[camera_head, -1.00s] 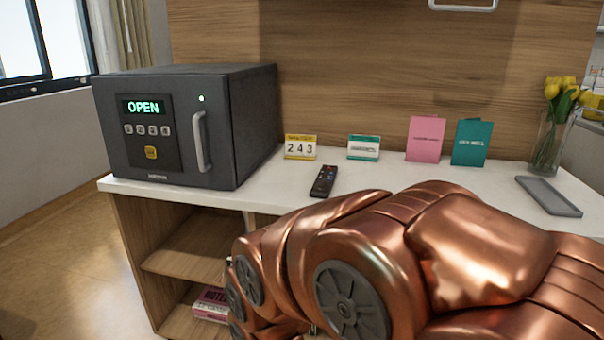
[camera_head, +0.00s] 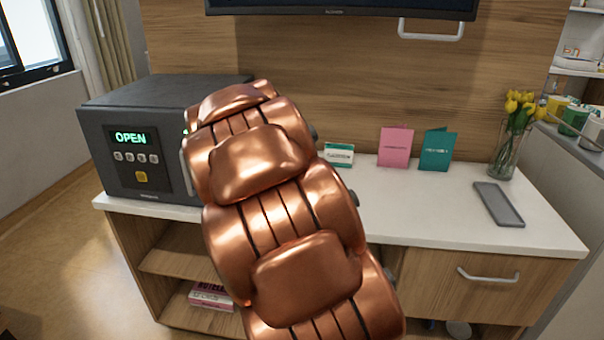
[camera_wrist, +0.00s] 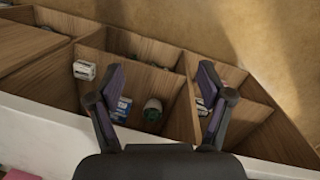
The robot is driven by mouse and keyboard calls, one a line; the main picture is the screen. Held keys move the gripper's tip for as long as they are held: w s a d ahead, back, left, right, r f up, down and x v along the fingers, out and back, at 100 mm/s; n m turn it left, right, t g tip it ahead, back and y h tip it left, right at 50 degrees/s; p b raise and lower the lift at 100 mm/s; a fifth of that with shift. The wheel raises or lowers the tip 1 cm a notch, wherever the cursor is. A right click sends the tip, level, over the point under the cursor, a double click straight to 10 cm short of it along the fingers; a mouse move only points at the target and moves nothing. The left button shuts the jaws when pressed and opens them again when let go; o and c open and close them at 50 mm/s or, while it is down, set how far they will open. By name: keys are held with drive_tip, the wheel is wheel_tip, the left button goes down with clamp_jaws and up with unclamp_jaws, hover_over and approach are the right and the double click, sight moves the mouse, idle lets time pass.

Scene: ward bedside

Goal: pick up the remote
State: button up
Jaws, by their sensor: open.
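The remote is not visible in either current view; in the head view my copper arm covers the middle of the white cabinet top (camera_head: 420,215). My gripper (camera_wrist: 163,90) shows in the wrist view, with its two dark fingers spread apart and nothing between them. It hangs over the front edge of the cabinet top. Open shelf compartments with small items lie below and beyond the fingers. The gripper itself is hidden in the head view.
A dark safe (camera_head: 130,165) reading OPEN stands at the left. A teal-and-white card (camera_head: 339,155), pink card (camera_head: 396,147), teal card (camera_head: 438,150), grey tray (camera_head: 498,204) and tulip vase (camera_head: 507,150) stand on the top.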

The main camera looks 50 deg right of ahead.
drive_tip(key=w+d+r+m+p, duration=0.1)
drive_tip(key=w+d+r+p, duration=0.2)
drive_tip(key=d+p, duration=0.3)
drive_tip(key=w+d+r+m+t+p, duration=0.1)
drive_tip(key=w+d+r+p, duration=0.2)
drive_tip(key=d+p, duration=0.3)
drive_tip(key=w+d+r+m+p, duration=0.1)
drive_tip(key=w+d+r+p, duration=0.2)
drive_tip(key=d, duration=0.6)
drive_tip(key=shift+w+d+r+m+p, duration=0.1)
drive_tip(key=shift+w+d+m+p, duration=0.1)
drive_tip(key=shift+w+p, duration=0.35)
drive_tip(key=shift+w+d+r+m+p, duration=0.1)
drive_tip(key=shift+w+d+m+p, duration=0.15)
drive_tip(key=shift+p, duration=0.6)
drive_tip(key=shift+w+d+t, duration=0.15)
drive_tip(key=shift+d+t, duration=0.05)
drive_tip(key=shift+t, duration=0.1)
drive_tip(key=shift+d+f, duration=0.1)
drive_tip(key=shift+f, duration=0.1)
wheel_tip(320, 180, down, 2)
drive_tip(key=shift+f+p, duration=0.2)
drive_tip(key=shift+p, duration=0.3)
drive_tip(key=shift+w+f+p, duration=0.2)
drive_tip(key=shift+f+p, duration=0.9)
drive_tip(key=shift+f, duration=1.55)
drive_tip(key=c, duration=1.3)
drive_tip(key=shift+r, duration=0.15)
